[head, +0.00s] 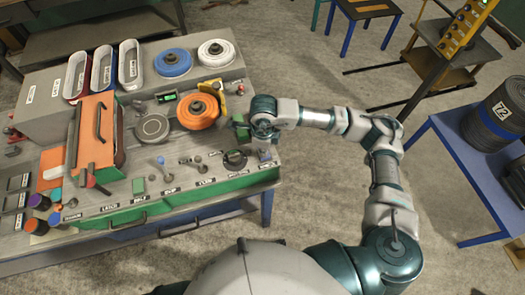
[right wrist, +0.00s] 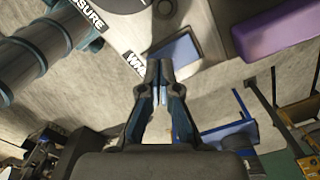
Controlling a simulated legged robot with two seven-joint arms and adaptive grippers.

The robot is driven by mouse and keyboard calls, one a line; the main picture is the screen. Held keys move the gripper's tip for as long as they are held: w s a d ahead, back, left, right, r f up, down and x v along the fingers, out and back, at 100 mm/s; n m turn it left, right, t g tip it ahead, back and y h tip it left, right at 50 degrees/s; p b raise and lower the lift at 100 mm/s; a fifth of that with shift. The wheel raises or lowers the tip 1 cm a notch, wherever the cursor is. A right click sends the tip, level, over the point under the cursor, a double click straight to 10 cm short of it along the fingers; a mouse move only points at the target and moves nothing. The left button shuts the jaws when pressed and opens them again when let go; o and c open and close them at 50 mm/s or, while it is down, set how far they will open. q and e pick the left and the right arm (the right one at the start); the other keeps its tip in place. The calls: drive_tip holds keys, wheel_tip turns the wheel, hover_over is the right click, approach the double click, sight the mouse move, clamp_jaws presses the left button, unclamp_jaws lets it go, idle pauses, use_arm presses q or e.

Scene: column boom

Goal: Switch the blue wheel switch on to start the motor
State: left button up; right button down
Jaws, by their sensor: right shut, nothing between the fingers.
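My right gripper (head: 241,130) is above the right end of the workbench, partly hidden by its own wrist. In the right wrist view its fingers (right wrist: 160,68) are shut with nothing between them. Just beyond the tips is a flat blue piece (right wrist: 178,48) beside a partly covered label starting "WH" (right wrist: 133,62); contact cannot be told. I cannot make out a blue wheel switch clearly in the head view; my arm covers part of that corner. My left gripper is not in view.
The workbench (head: 150,205) carries a blue disc (head: 173,62), a white disc (head: 216,52), an orange disc (head: 198,112), and an orange box with a handle (head: 97,135). A blue table (head: 450,150) with a dark drum (head: 497,115) stands right. Open floor lies between.

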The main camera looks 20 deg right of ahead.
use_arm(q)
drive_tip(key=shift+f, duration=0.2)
use_arm(e)
drive_tip(key=shift+f, duration=0.15)
drive_tip(key=shift+d+f+b, duration=0.4)
drive_tip(key=shift+d, duration=0.3)
drive_tip(key=shift+a+f, duration=0.15)
drive_tip(key=shift+a, duration=0.5)
drive_tip(key=shift+d+r+p, duration=0.25)
drive_tip(key=shift+r+p, duration=0.15)
drive_tip(key=shift+r, duration=0.65)
drive_tip(key=shift+d+r+p, duration=0.25)
drive_tip(key=shift+r+p, duration=0.15)
drive_tip(key=shift+r, duration=0.65)
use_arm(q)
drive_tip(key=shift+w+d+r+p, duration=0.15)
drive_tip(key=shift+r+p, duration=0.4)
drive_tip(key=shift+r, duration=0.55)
use_arm(e)
drive_tip(key=shift+a+r, duration=0.2)
drive_tip(key=shift+r, duration=0.55)
drive_tip(key=shift+a+r, duration=0.2)
drive_tip(key=shift+r, duration=0.5)
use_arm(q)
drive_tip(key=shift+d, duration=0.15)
use_arm(e)
drive_tip(key=shift+d, duration=0.3)
